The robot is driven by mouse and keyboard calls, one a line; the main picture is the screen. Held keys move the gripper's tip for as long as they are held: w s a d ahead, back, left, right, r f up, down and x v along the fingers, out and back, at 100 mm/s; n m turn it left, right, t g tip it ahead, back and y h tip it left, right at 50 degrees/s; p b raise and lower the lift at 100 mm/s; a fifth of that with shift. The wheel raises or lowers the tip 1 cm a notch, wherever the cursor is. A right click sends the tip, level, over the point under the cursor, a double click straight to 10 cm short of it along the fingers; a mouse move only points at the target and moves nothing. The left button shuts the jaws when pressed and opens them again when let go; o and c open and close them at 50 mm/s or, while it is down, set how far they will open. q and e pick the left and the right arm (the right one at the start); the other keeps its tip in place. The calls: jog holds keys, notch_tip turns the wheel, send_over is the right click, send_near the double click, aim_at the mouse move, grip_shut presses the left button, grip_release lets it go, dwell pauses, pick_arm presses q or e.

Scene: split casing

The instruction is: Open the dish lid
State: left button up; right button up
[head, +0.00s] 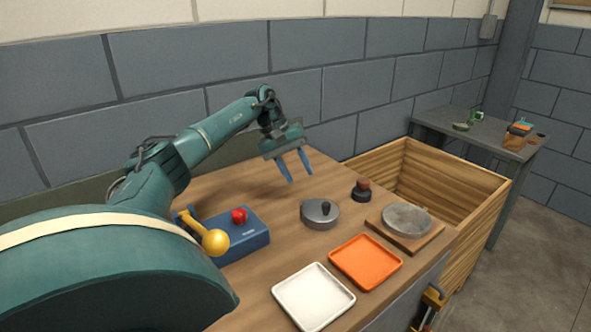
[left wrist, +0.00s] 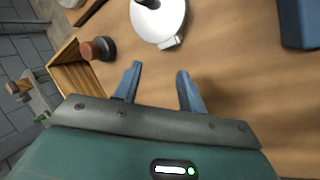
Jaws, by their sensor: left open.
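A round grey metal dish (head: 319,217) with a dark knob (head: 326,206) on its lid stands on the wooden table, and the lid looks shut. The dish also shows at the top of the left wrist view (left wrist: 160,24), cut off by the edge, with a small tab (left wrist: 171,42) on its near rim. My left gripper (head: 300,177) is open and empty, above the table and behind the dish. In the left wrist view its two blue fingers (left wrist: 160,70) point towards the tab without touching it. My right gripper is not in view.
A blue box (head: 241,235) with a red button and yellow-knobbed lever stands left. White (head: 313,297) and orange trays (head: 365,262) lie in front. A dark red-topped object (head: 361,189) and a grey disc (head: 407,220) on a board are right, beside a wooden bin (head: 465,245).

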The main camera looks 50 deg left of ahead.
pick_arm(q)
jog(key=shift+r, duration=0.1)
jog(key=p+v, duration=0.1)
jog(key=v, duration=1.2)
jog(key=shift+s, duration=0.1)
